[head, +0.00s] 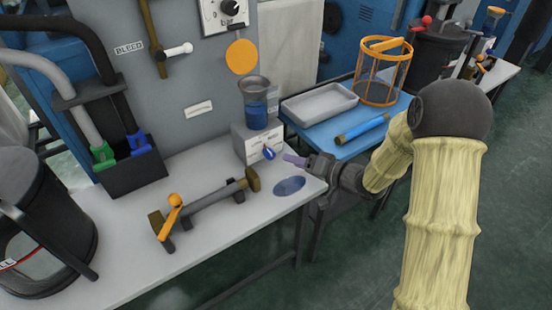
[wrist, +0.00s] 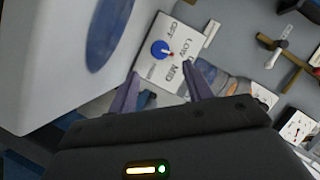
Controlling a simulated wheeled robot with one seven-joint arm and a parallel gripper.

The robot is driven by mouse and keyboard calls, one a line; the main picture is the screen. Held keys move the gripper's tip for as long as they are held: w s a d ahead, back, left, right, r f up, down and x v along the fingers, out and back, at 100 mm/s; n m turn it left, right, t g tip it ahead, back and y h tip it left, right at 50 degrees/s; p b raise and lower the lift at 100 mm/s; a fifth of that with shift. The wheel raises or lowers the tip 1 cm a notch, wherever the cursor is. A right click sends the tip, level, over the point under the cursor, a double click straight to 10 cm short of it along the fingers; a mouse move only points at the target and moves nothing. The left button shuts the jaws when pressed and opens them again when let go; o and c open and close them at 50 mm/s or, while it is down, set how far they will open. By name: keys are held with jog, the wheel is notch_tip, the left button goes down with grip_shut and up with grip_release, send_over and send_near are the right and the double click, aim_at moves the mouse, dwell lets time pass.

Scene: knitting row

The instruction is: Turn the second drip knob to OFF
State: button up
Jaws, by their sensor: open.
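A blue drip knob (head: 269,153) sits on the front of a white box (head: 245,138) under a cup of blue liquid (head: 255,112). In the wrist view the knob (wrist: 160,49) has a red-tipped pointer on a white plate marked OFF, Low and MID. The red tip points away from OFF, toward the Low and MID side; the exact mark is hard to tell. My gripper (head: 293,159) is open and empty, just right of the knob. In the wrist view its fingers (wrist: 161,70) are spread with the knob ahead between them, apart from it.
A grey bar with an orange handle (head: 173,203) lies on the white bench (head: 215,225). A wall valve (head: 172,51) is above left.

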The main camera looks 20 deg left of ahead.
aim_at(274, 155)
jog(key=b+x, duration=0.1)
jog(key=x, duration=0.6)
jog(key=shift+a+f, duration=0.1)
jog(key=shift+a, duration=0.2)
jog(key=shift+w, duration=0.1)
jog(key=c, duration=1)
jog(key=shift+o, duration=0.2)
